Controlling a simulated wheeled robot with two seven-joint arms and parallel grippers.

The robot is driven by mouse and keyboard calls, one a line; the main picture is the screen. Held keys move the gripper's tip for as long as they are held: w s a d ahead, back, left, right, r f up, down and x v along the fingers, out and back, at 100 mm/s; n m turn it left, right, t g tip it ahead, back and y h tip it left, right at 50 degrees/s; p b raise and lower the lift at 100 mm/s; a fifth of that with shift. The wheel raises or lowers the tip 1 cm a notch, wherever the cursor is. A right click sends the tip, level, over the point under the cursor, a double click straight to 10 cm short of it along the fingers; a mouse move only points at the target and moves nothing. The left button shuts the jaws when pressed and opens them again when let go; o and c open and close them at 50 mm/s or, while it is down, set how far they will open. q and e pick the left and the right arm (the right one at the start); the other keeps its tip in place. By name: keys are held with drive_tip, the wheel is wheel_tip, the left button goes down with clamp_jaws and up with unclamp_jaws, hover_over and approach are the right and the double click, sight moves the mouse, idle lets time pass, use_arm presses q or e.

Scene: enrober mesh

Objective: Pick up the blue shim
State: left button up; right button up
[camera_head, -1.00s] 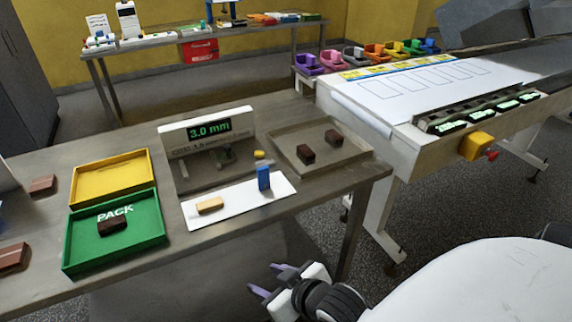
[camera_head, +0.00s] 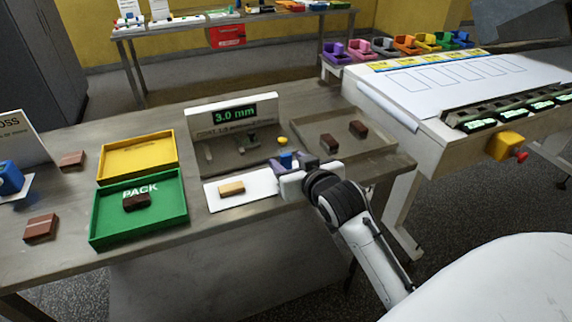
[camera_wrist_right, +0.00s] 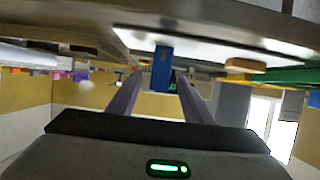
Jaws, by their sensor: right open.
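The blue shim (camera_head: 286,160) stands upright on the right part of a white mat (camera_head: 212,195); in the head view my right gripper hides most of it. In the right wrist view the blue shim (camera_wrist_right: 162,68) shows just past the fingertips, in line with the gap between them. My right gripper (camera_head: 293,162) is open, its purple fingers (camera_wrist_right: 157,82) apart on either side of the shim's line. I cannot tell whether the fingers touch the shim. A tan block (camera_head: 231,188) lies on the mat to the left. My left gripper is out of view.
A gauge with a 3.0 mm display (camera_head: 232,113) stands behind the mat. A metal tray (camera_head: 370,150) with two brown blocks is to the right. A green PACK tray (camera_head: 160,222) and a yellow tray (camera_head: 137,157) are to the left.

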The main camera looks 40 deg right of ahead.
drive_tip(key=shift+x, duration=1.15)
drive_tip(key=c, duration=1.1)
